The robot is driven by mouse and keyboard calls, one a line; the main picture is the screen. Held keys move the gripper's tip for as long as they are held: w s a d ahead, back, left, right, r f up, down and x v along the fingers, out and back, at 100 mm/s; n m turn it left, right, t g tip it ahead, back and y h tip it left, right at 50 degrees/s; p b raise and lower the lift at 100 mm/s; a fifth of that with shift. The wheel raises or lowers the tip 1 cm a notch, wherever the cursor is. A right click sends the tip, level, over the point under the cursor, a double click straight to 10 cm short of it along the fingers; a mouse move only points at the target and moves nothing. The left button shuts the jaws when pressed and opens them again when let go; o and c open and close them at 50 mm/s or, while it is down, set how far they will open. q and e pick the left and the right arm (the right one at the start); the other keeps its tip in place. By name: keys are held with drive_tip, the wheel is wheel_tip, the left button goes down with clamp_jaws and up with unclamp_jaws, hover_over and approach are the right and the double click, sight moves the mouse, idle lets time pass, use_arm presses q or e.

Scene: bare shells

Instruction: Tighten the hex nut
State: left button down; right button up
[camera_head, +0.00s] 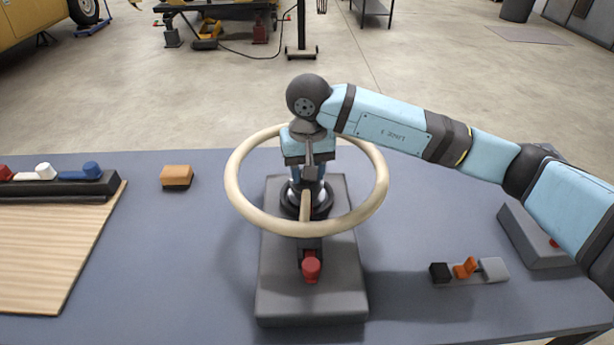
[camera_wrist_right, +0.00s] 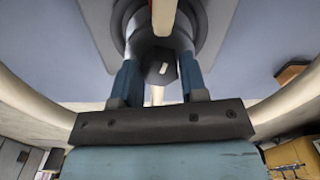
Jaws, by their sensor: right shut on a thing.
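A dark hex nut (camera_wrist_right: 160,70) with a white mark shows between the two blue fingers in the right wrist view. In the head view the nut is hidden by my gripper. A beige ring-shaped wheel (camera_head: 238,205) with a spoke stands above a grey base plate (camera_head: 312,308) on the table. My right gripper (camera_wrist_right: 160,76) comes down from above inside the wheel's ring and is shut on the hex nut at the hub. It also shows in the head view (camera_head: 308,178). A red knob (camera_head: 311,270) sits at the front of the hub. My left gripper is not in view.
An orange block (camera_head: 176,177) lies left of the wheel. A wooden board (camera_head: 50,250) with a dark rack of red, white and blue knobs is at the far left. A small switch panel (camera_head: 470,270) and grey box (camera_head: 530,240) are at right. The wheel rim surrounds my gripper.

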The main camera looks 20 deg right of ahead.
drive_tip(key=m+b, duration=0.3)
drive_tip(key=m, duration=0.2)
drive_tip(key=shift+f, duration=0.1)
drive_tip(key=m+b, duration=0.1)
drive_tip(key=m, duration=0.4)
drive_tip(key=shift+b, duration=0.4)
drive_tip(key=shift+m, duration=0.4)
drive_tip(key=o, duration=0.9)
wheel_tip(320, 180, up, 14)
drive_tip(key=shift+s+p, duration=0.15)
drive_tip(key=shift+p, duration=0.45)
drive_tip(key=shift+o, duration=0.2)
